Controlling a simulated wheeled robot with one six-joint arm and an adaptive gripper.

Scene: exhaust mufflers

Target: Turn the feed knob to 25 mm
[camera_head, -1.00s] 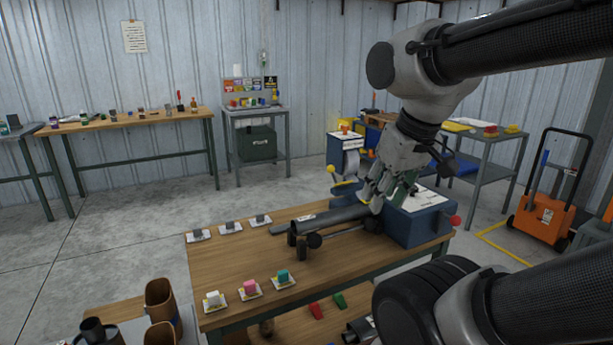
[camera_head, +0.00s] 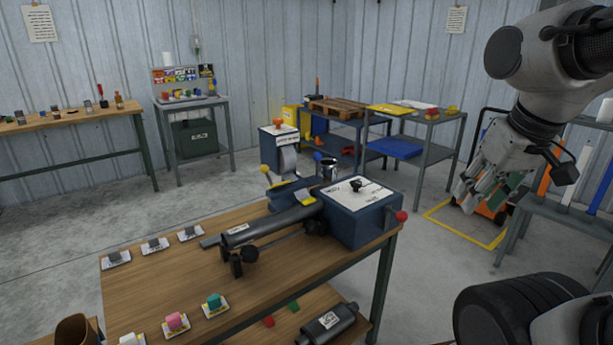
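A blue machine box (camera_head: 350,226) stands at the right end of the wooden workbench. On its white top panel (camera_head: 336,192) is a small black knob (camera_head: 357,186), with markings too small to read. I cannot tell its setting or whether it is the feed knob. A red ball handle (camera_head: 401,216) sticks out of the box's right side. My gripper (camera_head: 472,199) hangs to the right of the box in the picture, apart from it, with fingers pointing down. It seems to hold nothing, and its finger gap is unclear.
A dark muffler tube (camera_head: 270,226) lies along the bench (camera_head: 180,270) left of the box. Yellow (camera_head: 265,169) and blue (camera_head: 317,156) ball levers rise behind it. Small coloured blocks stand on cards on the bench. A grey shelf table (camera_head: 436,118) stands behind.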

